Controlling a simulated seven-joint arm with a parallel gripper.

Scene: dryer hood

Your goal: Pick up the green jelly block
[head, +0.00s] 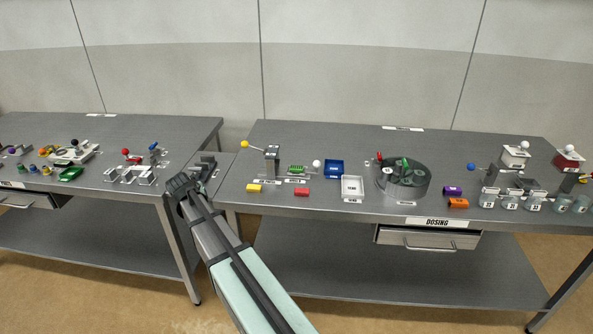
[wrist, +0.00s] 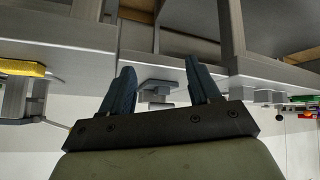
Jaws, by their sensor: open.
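A small green block (head: 297,169) sits on the right table, between a grey post and a white-knobbed lever. It looks like the jelly block, but at this size I cannot make out its surface or what it rests on. My gripper (wrist: 161,82) is open in the wrist view, with two dark fingers apart and nothing between them. In the head view, my arm reaches to the gap between the two tables, and its end is left of the green block and well apart from it. The green block cannot be made out in the wrist view.
A yellow block (head: 254,188) and a red block (head: 302,192) lie in front of the green one. A blue tray (head: 334,169), a white tray (head: 352,187) and a round dark-glass hood (head: 404,178) stand to the right. A yellow-knobbed lever (head: 245,144) stands behind left.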

